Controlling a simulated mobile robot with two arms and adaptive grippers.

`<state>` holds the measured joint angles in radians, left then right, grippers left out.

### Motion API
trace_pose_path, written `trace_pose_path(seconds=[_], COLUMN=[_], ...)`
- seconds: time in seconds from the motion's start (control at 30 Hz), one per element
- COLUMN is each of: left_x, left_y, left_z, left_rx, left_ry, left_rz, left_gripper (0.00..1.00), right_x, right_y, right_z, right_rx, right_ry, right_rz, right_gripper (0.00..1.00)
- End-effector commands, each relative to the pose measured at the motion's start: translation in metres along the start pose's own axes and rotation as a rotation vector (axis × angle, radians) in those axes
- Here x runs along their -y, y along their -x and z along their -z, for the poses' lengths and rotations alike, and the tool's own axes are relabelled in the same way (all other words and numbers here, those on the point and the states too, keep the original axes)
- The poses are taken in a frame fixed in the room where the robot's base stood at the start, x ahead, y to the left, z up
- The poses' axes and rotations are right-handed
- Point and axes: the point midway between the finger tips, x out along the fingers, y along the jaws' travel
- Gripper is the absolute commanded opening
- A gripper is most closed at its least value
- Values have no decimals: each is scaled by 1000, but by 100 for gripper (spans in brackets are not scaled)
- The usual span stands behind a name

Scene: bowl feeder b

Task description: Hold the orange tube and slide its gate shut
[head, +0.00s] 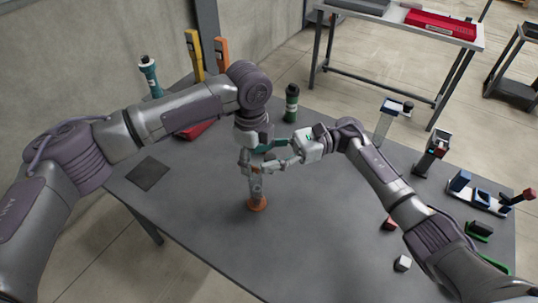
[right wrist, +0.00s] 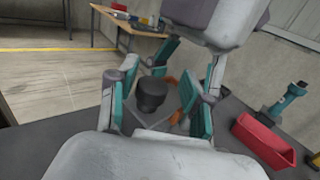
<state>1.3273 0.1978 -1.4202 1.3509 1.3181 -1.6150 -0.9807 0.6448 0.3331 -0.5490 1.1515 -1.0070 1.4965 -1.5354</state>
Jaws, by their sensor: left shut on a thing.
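My right gripper (head: 270,155) reaches in from the right at the tube's upper part. In the right wrist view its teal-padded fingers are apart, with a dark round knob (right wrist: 152,93) between them and gaps on both sides. The knob looks like the gate's handle, but its attachment is hidden. Bits of orange (right wrist: 172,80) show behind it.
A dark green bottle (head: 291,103) stands behind the grippers. Small blocks (head: 402,263) and several devices (head: 432,153) occupy the right side. The front middle of the table (head: 310,235) is clear.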

Motion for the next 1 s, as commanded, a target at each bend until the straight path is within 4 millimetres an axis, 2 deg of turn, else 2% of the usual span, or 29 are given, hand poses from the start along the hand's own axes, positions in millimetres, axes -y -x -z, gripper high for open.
trace_pose_path(seconds=[0.27,0.37,0.47,0.8,1.0], left_x=[0,0,0,0,1], left_y=[0,0,0,0,0], left_z=[-2,-2,-2,-3,-3], left_rx=[2,2,3,3,3], left_ry=[3,4,4,5,5], left_rz=[0,0,1,1,2], left_gripper=[0,0,0,0,0], right_x=[0,0,0,1,1], right_y=[1,7,21,91,115], right_z=[0,0,0,0,0], right_rx=[0,-1,-1,-1,0], right_ry=[-1,-1,-1,-1,0], right_rz=[-1,0,2,1,-1], right_gripper=[55,55,55,55,55])
